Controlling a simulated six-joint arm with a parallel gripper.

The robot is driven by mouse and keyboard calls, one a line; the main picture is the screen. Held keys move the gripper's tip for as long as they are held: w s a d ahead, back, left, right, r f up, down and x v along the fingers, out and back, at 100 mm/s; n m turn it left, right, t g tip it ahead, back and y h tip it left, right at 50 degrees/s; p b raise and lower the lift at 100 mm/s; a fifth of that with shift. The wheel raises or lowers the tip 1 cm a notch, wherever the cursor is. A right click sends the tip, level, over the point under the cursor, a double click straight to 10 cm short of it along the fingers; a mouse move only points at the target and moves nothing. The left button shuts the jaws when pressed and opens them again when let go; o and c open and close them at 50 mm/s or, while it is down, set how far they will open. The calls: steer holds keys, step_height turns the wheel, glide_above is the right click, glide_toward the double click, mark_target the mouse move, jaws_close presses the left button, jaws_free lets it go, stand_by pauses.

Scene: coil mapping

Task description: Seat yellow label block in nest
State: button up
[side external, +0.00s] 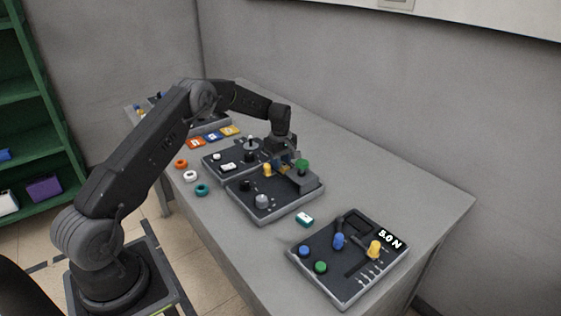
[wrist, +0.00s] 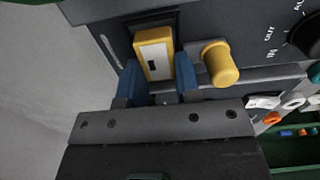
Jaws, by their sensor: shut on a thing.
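The yellow label block (wrist: 153,56), with a pale face and a small dark mark, sits between the two blue fingers of my gripper (wrist: 159,80) in the wrist view. The fingers are shut on its sides. The nest appears to be the dark rectangular recess (wrist: 140,22) in the grey panel, right behind the block's upper end. I cannot tell how deep the block is in it. In the side external view my gripper (side external: 284,160) is low over the middle console (side external: 262,212), and the block is too small to make out there.
A yellow knob (wrist: 219,63) stands close right of the block. A green knob (side external: 302,165) is beside my gripper. A console marked 5.0 N (side external: 345,285) stands nearer the front, with a small teal-and-white block (side external: 304,219) between. Coloured rings (side external: 190,176) and blocks (side external: 212,135) lie at left.

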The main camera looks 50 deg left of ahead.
steer(key=o, duration=1.3)
steer(key=shift+c, duration=0.2)
steer(key=shift+s, duration=0.1)
